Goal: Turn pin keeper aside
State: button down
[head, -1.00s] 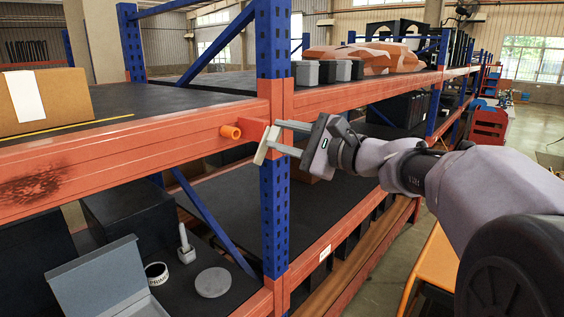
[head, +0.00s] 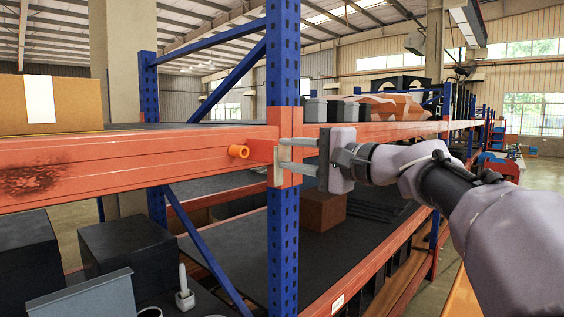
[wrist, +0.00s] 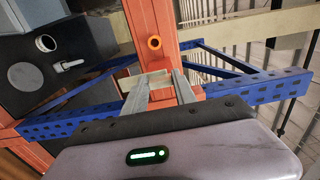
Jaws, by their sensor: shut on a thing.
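The pin keeper (head: 277,166) is a small cream plate at the front of the orange beam, beside the blue upright. In the head view it stands close to upright. My gripper (head: 284,154) reaches in from the right with its two grey fingers shut on the keeper. The wrist view shows the fingers (wrist: 160,78) with the cream keeper (wrist: 130,83) between and beside them; part of it is hidden by the fingers. An orange round pin (head: 238,151) sticks out of the beam left of the keeper, apart from my fingers. The wrist view shows this pin's hollow end (wrist: 154,43).
The blue upright (head: 284,240) and orange beam (head: 120,167) stand close to my gripper. A cardboard box (head: 75,104) sits on the upper shelf. Black boxes (head: 128,255) and a grey bin (head: 85,298) are on the lower shelf.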

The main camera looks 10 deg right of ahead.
dwell(0.4)
jog(key=c, duration=1)
grip_release()
jog(key=v, duration=1.7)
jog(key=shift+s, duration=0.15)
jog(key=shift+d, duration=0.1)
